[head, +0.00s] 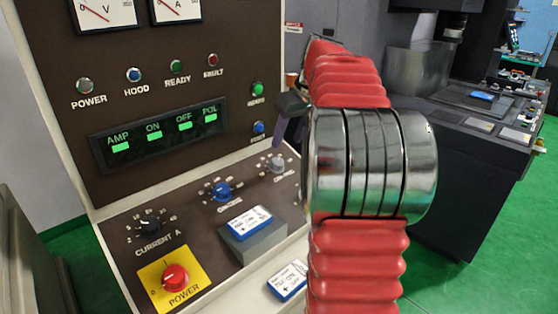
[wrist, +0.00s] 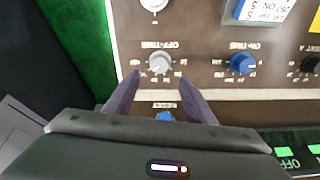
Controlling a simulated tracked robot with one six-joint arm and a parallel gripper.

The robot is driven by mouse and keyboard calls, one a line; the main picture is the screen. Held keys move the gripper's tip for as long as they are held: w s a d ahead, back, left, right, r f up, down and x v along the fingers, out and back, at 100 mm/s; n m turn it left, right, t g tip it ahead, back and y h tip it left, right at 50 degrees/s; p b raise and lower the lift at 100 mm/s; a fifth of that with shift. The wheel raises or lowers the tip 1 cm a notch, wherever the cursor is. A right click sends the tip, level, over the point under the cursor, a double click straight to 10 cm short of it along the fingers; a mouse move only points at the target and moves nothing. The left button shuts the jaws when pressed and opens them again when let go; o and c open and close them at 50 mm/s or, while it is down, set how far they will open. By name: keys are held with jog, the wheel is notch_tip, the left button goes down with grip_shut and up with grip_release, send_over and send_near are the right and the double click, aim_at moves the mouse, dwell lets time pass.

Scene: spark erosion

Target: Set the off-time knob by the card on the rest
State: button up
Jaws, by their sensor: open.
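The off-time knob (head: 277,163) is pale grey and sits at the right of the sloping panel. It also shows in the wrist view (wrist: 158,62), with its label upside down. My gripper (wrist: 159,78) is open, its two purple fingers apart with the tips near the knob's left and right sides; I cannot tell if they touch it. In the head view one finger of my gripper (head: 278,145) shows just above the knob.
The blue on-time knob (head: 220,192) and black current knob (head: 149,228) are left of the off-time knob. A red power switch (head: 175,278) sits on a yellow plate. A second card (head: 287,281) lies on the front ledge. A lit display (head: 160,133) is above.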

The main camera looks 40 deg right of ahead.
aim_at(278, 161)
jog(key=x, duration=1)
jog(key=shift+c, duration=0.4)
jog(key=c, duration=0.9)
jog(key=shift+a, duration=0.2)
jog(key=shift+c, duration=0.3)
jog(key=shift+d, duration=0.1)
jog(key=shift+c, duration=0.2)
